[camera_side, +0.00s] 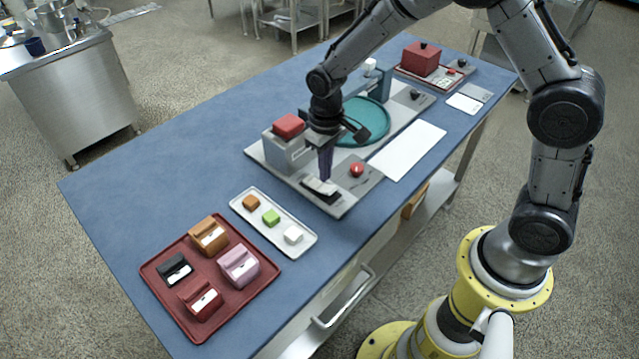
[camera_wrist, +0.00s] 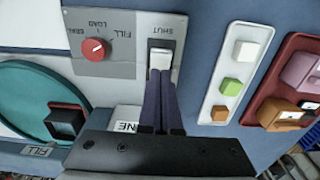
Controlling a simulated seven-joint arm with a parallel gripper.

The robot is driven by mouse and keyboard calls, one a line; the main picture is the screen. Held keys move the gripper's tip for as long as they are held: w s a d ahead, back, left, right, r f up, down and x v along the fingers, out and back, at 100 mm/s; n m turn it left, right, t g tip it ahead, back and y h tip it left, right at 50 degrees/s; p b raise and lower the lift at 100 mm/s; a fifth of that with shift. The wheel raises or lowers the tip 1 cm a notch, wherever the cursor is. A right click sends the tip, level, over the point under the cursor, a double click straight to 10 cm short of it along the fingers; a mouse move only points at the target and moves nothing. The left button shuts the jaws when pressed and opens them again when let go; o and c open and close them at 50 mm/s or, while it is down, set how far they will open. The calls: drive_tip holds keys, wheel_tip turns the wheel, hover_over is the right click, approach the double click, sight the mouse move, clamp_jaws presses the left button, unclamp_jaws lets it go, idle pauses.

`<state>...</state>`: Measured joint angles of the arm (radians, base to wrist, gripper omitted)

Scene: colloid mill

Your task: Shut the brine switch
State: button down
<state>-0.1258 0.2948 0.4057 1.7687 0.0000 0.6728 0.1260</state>
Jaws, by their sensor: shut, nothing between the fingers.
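A white rocker switch (camera_wrist: 160,57) with the word SHUT beside it sits on a grey panel in the wrist view. In the side view the switch (camera_side: 319,186) is at the front end of the machine's base plate. My gripper (camera_wrist: 159,76) is shut and empty, pointing at the switch, with its tips at or just over the switch's near edge; I cannot tell whether they touch. In the side view my gripper (camera_side: 325,178) points down over the switch. A white label (camera_wrist: 128,125) reading "NE" is partly hidden behind my gripper.
A red dial (camera_wrist: 95,48) marked FILL and LOAD is beside the switch. A grey block with a red top (camera_side: 288,126) and a teal disc (camera_side: 365,121) stand on the plate. A white tray (camera_side: 248,215) and a red tray (camera_side: 190,320) lie at left.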

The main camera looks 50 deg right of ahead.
sight(325, 188)
drive_tip(key=shift+f, duration=1.7)
idle(0.8)
drive_tip(key=shift+r, duration=3.55)
